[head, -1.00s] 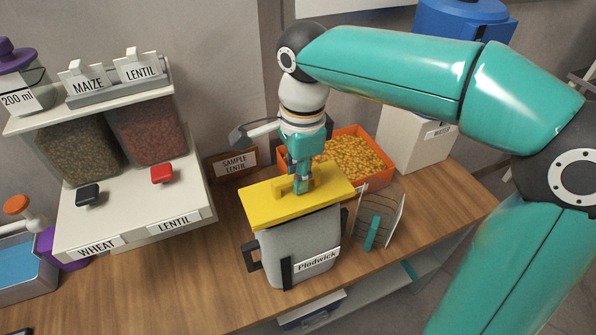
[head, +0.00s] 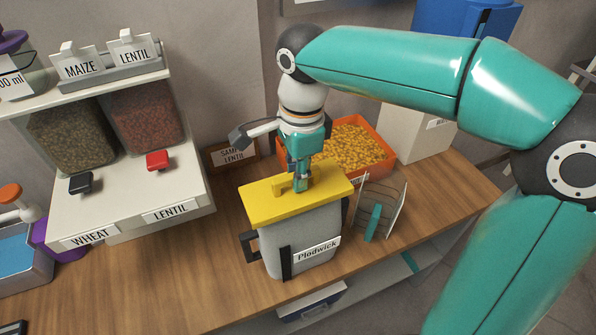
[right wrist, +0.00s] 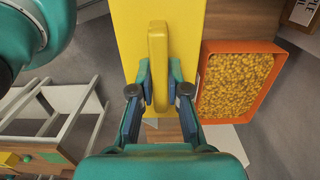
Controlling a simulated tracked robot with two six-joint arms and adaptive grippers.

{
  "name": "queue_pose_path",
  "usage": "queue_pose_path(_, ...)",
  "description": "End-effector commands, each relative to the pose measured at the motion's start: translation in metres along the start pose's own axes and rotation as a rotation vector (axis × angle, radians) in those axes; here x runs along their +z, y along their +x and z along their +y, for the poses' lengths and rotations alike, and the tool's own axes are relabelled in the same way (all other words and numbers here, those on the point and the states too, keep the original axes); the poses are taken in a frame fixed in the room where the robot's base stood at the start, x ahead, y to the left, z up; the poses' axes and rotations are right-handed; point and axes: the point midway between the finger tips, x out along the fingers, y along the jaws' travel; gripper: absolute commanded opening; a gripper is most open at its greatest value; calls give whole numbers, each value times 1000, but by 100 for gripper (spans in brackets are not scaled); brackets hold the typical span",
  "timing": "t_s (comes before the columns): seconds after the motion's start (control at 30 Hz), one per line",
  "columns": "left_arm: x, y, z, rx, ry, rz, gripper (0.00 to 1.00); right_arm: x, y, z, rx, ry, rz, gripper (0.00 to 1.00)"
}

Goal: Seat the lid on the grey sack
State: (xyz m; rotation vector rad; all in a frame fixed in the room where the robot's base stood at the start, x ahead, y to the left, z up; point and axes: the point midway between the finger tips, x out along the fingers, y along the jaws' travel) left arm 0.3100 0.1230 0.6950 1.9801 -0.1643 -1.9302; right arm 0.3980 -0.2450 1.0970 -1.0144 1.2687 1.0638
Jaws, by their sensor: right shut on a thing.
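The grey sack (head: 292,244), labelled Plodwick, stands upright on the wooden counter in the head view. The yellow lid (head: 262,206) lies across the top of the sack and overhangs it at the sides. Whether it rests fully on the rim is hard to tell. My right gripper (head: 299,185) is over the lid, shut on its raised handle. In the right wrist view the fingers of my right gripper (right wrist: 158,92) are on both sides of the yellow handle (right wrist: 158,55). My left gripper is not in view.
An orange tray of yellow grains (head: 378,146) stands behind the sack. A wire rack (head: 379,212) is close on its right. A dispenser shelf (head: 130,190) with wheat and lentil bins stands at the left. The counter (head: 200,270) in front left is clear.

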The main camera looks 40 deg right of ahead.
Motion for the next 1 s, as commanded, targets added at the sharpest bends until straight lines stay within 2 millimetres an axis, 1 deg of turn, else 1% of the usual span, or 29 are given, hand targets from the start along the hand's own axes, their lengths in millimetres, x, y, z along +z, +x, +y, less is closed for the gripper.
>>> queue_pose_path(0.57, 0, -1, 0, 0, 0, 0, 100, 0, 0, 0, -1, 1, 0, 0)
queue_pose_path(1.0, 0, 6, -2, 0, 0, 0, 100, -1, 10, 0, -1, 1, 0, 0)
